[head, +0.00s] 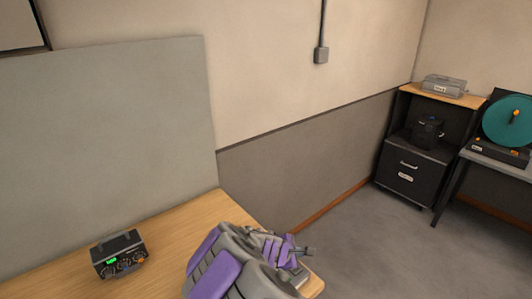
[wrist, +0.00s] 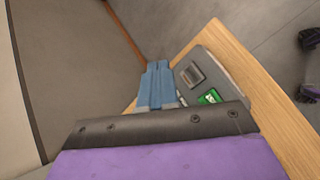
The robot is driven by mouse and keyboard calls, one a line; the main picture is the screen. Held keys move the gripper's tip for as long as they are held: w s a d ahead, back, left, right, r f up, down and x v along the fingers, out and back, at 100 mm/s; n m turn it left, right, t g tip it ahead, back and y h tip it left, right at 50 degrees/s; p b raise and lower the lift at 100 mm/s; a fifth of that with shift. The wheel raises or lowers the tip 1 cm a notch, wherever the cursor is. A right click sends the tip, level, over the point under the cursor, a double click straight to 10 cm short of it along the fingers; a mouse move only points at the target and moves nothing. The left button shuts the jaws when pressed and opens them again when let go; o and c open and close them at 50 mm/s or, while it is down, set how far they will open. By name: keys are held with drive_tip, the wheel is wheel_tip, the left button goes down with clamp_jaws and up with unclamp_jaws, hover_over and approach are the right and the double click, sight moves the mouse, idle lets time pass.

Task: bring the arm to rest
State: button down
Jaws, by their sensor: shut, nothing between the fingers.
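My arm, purple and grey, reaches over the wooden table from the bottom middle of the head view. My gripper (head: 304,251) is at its far end, near the table's right end. In the wrist view my gripper (wrist: 158,66) shows two blue fingers side by side, shut with nothing held. A grey box (wrist: 205,75) with a dark slider panel and a small green display lies just right of the fingers on the table. The arm hides most of this box in the head view. I cannot tell whether the fingers touch it.
A black device (head: 119,254) with knobs and a green display stands on the wooden table (head: 185,225), left of my arm. A grey panel (head: 105,150) rises behind the table. A black cabinet (head: 405,170) and a turntable (head: 500,148) stand far right. Open floor lies between.

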drive_tip(key=s+d+r+m+g, duration=0.2)
drive_tip(key=s+d+r+m, duration=0.35)
drive_tip(key=s+r, duration=0.2)
drive_tip(key=s+d+r+m+g, duration=0.3)
drive_tip(key=s+d+r+m, duration=0.25)
drive_tip(key=s, duration=0.35)
drive_tip(key=s+a+r+m+g+y, duration=0.1)
drive_tip(key=s+a+m+y, duration=0.2)
drive_tip(key=s, duration=0.9)
drive_tip(key=s+a+r+m+g+y, duration=0.1)
drive_tip(key=s+a+r+m+y, duration=0.1)
drive_tip(key=s+a, duration=0.5)
drive_tip(key=s+m+y, duration=0.1)
drive_tip(key=s+y, duration=0.1)
drive_tip(key=s, duration=0.3)
drive_tip(key=shift+s+a+g, duration=0.35)
drive_tip(key=shift+a+g, duration=0.05)
